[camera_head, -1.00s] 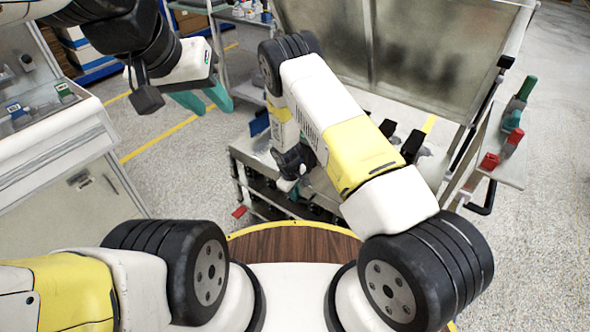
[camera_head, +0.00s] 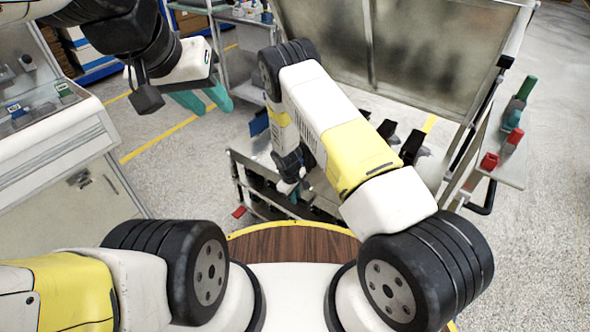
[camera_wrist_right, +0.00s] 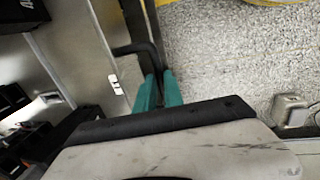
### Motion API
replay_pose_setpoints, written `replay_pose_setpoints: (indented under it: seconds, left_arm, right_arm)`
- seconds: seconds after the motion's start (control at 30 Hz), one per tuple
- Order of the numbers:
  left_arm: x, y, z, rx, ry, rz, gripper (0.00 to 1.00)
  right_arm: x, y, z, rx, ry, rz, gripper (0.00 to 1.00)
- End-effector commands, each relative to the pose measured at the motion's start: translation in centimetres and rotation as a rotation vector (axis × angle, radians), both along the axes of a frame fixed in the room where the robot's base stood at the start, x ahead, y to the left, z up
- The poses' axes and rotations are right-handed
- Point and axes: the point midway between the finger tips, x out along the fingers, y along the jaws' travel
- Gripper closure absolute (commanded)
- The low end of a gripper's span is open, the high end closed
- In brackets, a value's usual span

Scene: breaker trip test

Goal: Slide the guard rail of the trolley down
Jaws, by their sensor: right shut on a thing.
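The trolley (camera_head: 240,158) stands ahead of me in the head view, partly behind my right arm. In the right wrist view, the teal fingers of my right gripper (camera_wrist_right: 158,90) are shut on a dark bar, which looks like the guard rail (camera_wrist_right: 148,52). The bar has a bend to the left and runs close to a pale panel.
A large translucent panel (camera_head: 425,50) in a frame rises at the back. A side shelf (camera_head: 510,172) with red and green items is on the right. A white cabinet (camera_head: 70,175) stands on the left. Speckled floor (camera_head: 185,165) lies between the cabinet and the trolley.

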Motion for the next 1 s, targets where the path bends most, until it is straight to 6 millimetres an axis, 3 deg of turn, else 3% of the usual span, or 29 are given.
replay_pose_setpoints:
  seconds: [0.1,0.2,0.57,0.6,0.7,1.0]
  left_arm:
    - [0.0,0.0,0.0,0.000,0.000,0.000,0.64]
    - [0.0,0.0,0.0,0.000,0.000,0.000,0.64]
    - [0.0,0.0,0.0,0.000,0.000,0.000,0.64]
    - [0.0,0.0,0.0,0.000,0.000,0.000,0.64]
    - [0.0,0.0,0.0,0.000,0.000,0.000,0.64]
    - [0.0,0.0,0.0,0.000,0.000,0.000,0.64]
  right_arm:
    - [-0.1,-0.1,-2.8,0.000,0.001,0.001,1.00]
    - [0.0,0.0,-4.2,-0.001,0.001,0.000,1.00]
    - [-0.1,0.0,-5.0,0.001,0.001,0.000,1.00]
    - [-0.1,0.0,-5.0,0.001,0.001,0.000,0.84]
    - [-0.1,0.0,-5.0,0.001,0.001,0.000,0.66]
    - [-0.1,0.0,-4.9,0.001,0.000,0.000,0.66]
